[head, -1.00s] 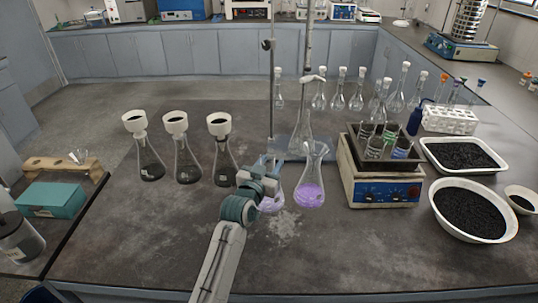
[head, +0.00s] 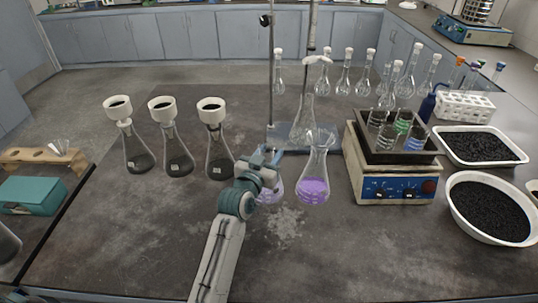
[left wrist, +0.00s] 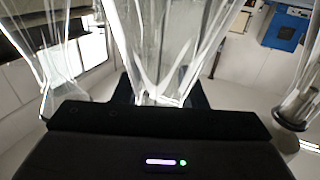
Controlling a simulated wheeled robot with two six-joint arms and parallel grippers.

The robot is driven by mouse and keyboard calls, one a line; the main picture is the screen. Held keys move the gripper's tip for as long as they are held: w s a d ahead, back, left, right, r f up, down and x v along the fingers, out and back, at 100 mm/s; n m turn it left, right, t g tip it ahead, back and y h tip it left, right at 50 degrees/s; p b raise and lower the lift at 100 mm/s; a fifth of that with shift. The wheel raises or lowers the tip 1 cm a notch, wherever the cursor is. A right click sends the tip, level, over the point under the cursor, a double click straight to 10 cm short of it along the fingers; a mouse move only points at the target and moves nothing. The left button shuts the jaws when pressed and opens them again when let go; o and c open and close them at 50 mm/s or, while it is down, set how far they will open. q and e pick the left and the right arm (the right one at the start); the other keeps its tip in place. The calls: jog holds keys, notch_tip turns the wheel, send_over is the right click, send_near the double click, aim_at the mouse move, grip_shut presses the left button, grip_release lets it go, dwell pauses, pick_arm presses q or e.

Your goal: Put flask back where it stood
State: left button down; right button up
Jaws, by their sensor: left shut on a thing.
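My left gripper (head: 268,168) is shut on a clear glass flask with pale purple liquid (head: 271,192). The gripper and wrist hide much of this flask in the head view. In the left wrist view its clear glass (left wrist: 165,50) rises between the dark fingers (left wrist: 162,97). I cannot tell whether its base touches the bench. A second conical flask with purple liquid (head: 313,188) stands upright just to the right of it. My right gripper is not in view.
A retort stand (head: 271,80) rises behind the flasks. Three funnel-topped flasks with dark contents (head: 177,157) stand left. A hotplate (head: 390,186) with a beaker bath stands right, beside trays of black granules (head: 492,207). The front bench (head: 130,235) is clear.

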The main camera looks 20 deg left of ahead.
pick_arm(q)
jog(key=shift+s, duration=0.15)
jog(key=c, duration=1)
grip_release()
jog(key=shift+f, duration=0.1)
jog(key=shift+o, duration=0.6)
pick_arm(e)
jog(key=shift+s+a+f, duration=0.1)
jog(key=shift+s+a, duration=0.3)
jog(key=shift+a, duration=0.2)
pick_arm(q)
jog(key=shift+s, duration=0.1)
